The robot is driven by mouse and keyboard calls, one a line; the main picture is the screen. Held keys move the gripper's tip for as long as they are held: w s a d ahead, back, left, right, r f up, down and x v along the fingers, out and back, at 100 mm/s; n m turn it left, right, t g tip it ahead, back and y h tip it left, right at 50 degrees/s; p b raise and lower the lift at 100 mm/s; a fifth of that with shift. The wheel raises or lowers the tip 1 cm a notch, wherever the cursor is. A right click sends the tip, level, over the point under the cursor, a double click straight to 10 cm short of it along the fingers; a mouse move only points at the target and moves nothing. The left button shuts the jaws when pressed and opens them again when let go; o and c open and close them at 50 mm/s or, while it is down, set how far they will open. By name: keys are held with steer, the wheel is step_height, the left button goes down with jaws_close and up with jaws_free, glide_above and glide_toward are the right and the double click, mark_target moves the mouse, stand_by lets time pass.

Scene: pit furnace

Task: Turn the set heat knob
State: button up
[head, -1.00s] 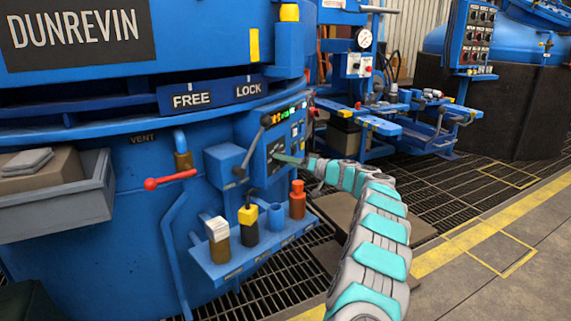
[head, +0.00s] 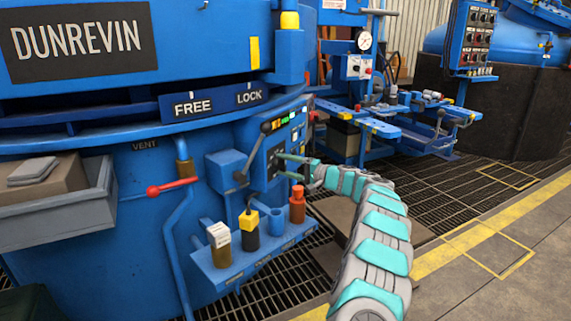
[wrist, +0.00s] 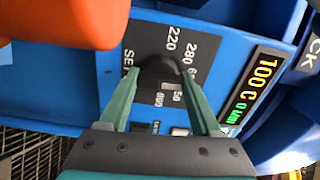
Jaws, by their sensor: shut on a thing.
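The set heat knob (wrist: 160,69) is a dark round knob on a grey dial plate on the blue control panel (head: 279,140). Numbers such as 220 and 280 and the letters "SE" show around it in the wrist view. My gripper (wrist: 160,74) has one green finger on each side of the knob and is shut on it. In the head view my gripper (head: 281,166) is at the panel's face, and the knob is too small to make out. The knob's pointer is hard to read.
The lit display (wrist: 251,91) reads 100 C and 0 MIN. A lever (head: 254,150) stands left of the panel. Below is a shelf (head: 240,272) with several canisters. An orange thing (wrist: 65,20) is close in the wrist view. Grated floor lies to the right.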

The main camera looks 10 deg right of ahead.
steer(key=shift+d+m, duration=0.1)
steer(key=shift+m, duration=0.4)
steer(key=o, duration=1.4)
steer(key=v, duration=0.7)
steer(key=shift+s+d, duration=0.2)
steer(key=shift+d, duration=0.1)
